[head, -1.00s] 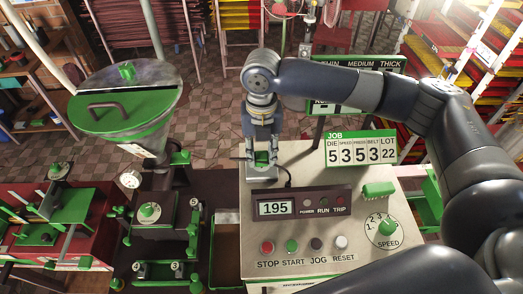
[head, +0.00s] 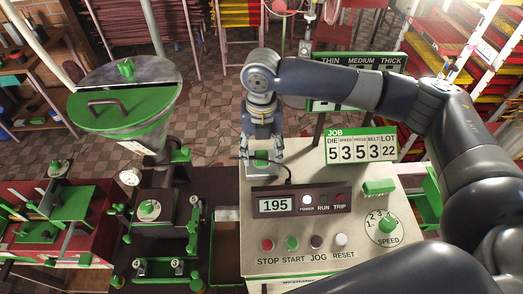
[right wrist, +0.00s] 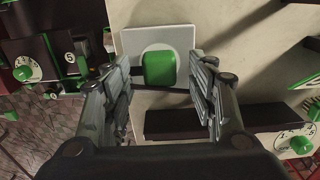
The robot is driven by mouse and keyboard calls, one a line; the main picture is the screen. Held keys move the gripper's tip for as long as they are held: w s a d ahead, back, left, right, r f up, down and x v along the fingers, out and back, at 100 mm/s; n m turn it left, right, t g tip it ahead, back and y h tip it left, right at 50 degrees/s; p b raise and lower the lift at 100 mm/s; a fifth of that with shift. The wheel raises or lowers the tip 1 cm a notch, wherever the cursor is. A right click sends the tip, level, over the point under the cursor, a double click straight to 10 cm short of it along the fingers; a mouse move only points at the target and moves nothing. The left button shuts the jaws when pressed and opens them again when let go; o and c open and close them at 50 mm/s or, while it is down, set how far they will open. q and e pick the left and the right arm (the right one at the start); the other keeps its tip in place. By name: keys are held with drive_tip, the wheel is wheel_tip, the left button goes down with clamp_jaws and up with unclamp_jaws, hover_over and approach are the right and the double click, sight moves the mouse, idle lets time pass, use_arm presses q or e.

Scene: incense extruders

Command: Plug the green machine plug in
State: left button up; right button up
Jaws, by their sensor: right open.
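The green plug (head: 261,156) sits at the pale socket plate (head: 264,173) on the far left of the control panel's top. In the right wrist view the plug (right wrist: 158,70) lies against the plate (right wrist: 185,42), its prongs out of sight. A dark cord (head: 287,170) runs by it to the panel. My right gripper (head: 262,146) is above the plug. In the right wrist view its fingers (right wrist: 162,92) stand open on either side of the plug, with gaps. The POWER lamp (head: 306,200) glows white. My left gripper is not in view.
The panel has a display (head: 276,205) reading 195, a row of buttons (head: 291,243), a green handle (head: 379,187) and a speed dial (head: 387,226). A JOB sign (head: 360,147) stands close to the right. The green-lidded hopper (head: 125,100) is at the left.

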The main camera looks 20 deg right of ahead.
wheel_tip(320, 180, up, 12)
drive_tip(key=shift+f, duration=0.15)
drive_tip(key=shift+f, duration=0.1)
idle(0.6)
